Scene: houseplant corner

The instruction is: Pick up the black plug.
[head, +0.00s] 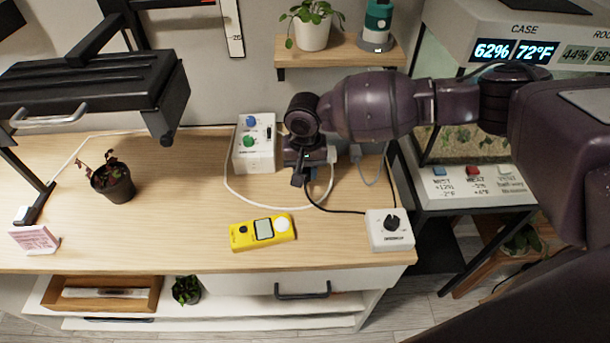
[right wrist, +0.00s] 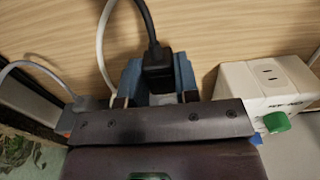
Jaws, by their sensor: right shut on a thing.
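The black plug (right wrist: 157,68) sits between the blue-grey fingers of my right gripper (right wrist: 158,82) in the right wrist view, with its black cord running up from it. The gripper is shut on the plug. In the head view my right gripper (head: 304,168) is low over the wooden table, just right of the white socket box (head: 255,145). The plug (head: 298,181) shows there only as a small dark shape at the gripper. Its cord curves right to a white box with a black knob (head: 390,230). My left gripper is not in view.
A white cord (right wrist: 103,45) runs close beside the gripper. A yellow meter (head: 263,232) lies in front, a small potted plant (head: 113,182) and black lamp (head: 95,90) are left. A shelf (head: 340,51) hangs behind; a glass case (head: 465,140) stands right. The table's left-middle is clear.

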